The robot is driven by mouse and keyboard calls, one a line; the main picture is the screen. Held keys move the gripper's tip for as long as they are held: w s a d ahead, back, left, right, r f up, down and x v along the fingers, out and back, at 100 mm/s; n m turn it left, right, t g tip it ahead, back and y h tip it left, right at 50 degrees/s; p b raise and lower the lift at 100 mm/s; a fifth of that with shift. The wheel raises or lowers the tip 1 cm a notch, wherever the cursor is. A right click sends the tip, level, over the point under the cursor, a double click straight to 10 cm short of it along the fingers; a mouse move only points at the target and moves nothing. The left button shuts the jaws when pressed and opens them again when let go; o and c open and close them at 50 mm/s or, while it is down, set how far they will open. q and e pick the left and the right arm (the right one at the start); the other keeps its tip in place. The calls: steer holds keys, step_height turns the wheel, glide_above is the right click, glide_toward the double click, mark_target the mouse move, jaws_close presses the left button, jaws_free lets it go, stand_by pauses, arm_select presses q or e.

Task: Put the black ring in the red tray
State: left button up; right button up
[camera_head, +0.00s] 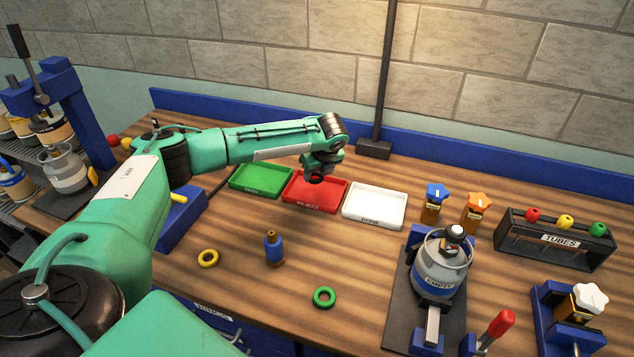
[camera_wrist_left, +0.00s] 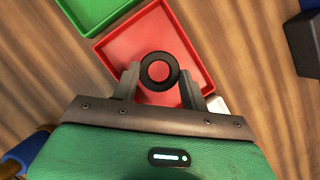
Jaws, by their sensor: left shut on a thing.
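The black ring (camera_wrist_left: 159,57) is between the fingers of my left gripper (camera_wrist_left: 160,80) in the left wrist view. The gripper is shut on it. In the head view my left gripper (camera_head: 318,172) is over the back part of the red tray (camera_head: 318,199), and the ring (camera_head: 316,179) shows as a dark shape below it. The red tray also shows behind the ring in the left wrist view (camera_wrist_left: 128,45). I cannot tell the exact height of the ring above the tray floor. My right gripper is not in view.
A green tray (camera_head: 262,181) and a white tray (camera_head: 375,206) flank the red one. A yellow ring (camera_head: 208,258), a green ring (camera_head: 324,297) and a blue-brown bottle (camera_head: 273,249) stand in front. A grey canister (camera_head: 442,268) is at the right.

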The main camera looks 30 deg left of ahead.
mark_target(318, 183)
arm_select(q)
steer(key=shift+f+p, duration=0.35)
steer(key=shift+f, duration=2)
steer(key=shift+f, duration=0.2)
steer(key=shift+f, duration=0.3)
steer(key=o, duration=1)
steer(key=shift+c, duration=0.2)
steer(key=shift+r, duration=0.1)
steer(key=shift+r, duration=0.2)
steer(key=b+v, duration=0.1)
steer(key=v, duration=1.1)
steer(key=shift+r+b, duration=0.3)
steer(key=shift+b, duration=0.05)
